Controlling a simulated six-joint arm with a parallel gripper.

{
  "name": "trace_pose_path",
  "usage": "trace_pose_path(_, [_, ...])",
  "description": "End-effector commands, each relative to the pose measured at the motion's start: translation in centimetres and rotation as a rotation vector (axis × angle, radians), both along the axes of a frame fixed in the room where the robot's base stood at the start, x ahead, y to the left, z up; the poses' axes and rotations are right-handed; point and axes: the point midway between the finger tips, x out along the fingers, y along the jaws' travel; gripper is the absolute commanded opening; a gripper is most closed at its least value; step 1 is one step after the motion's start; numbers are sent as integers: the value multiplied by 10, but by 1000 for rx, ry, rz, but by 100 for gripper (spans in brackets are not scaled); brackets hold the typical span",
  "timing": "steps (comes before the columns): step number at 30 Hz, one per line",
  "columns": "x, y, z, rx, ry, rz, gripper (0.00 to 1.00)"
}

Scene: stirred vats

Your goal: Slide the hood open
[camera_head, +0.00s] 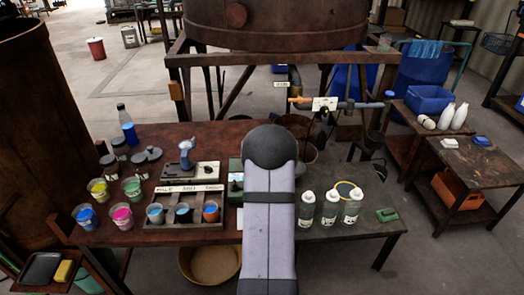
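No thing that I can surely call the hood shows. A greenish box-like device (235,187) stands at the middle of the workbench (340,222), just left of my arm. Most of it is hidden behind my arm, so I cannot tell whether it has a hood or how that stands. My arm's grey link and dark round joint fill the lower middle of the view. My gripper does not show; the arm may be hiding it.
Cups of coloured liquid (122,216) and a rack of cups (183,213) stand left. White-capped bottles (329,208) and a green block (386,214) stand right. A large rusty vat (280,22) on a frame and a pipe with a valve (325,103) are behind.

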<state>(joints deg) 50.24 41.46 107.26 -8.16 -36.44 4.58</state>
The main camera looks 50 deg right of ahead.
Motion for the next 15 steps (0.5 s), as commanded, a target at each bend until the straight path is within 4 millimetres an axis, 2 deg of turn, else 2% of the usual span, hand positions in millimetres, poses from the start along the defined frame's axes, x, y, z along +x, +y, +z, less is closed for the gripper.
trace_pose_path(11, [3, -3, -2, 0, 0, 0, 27])
trace_pose_path(12, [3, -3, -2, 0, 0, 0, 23])
trace_pose_path(15, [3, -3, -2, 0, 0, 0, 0])
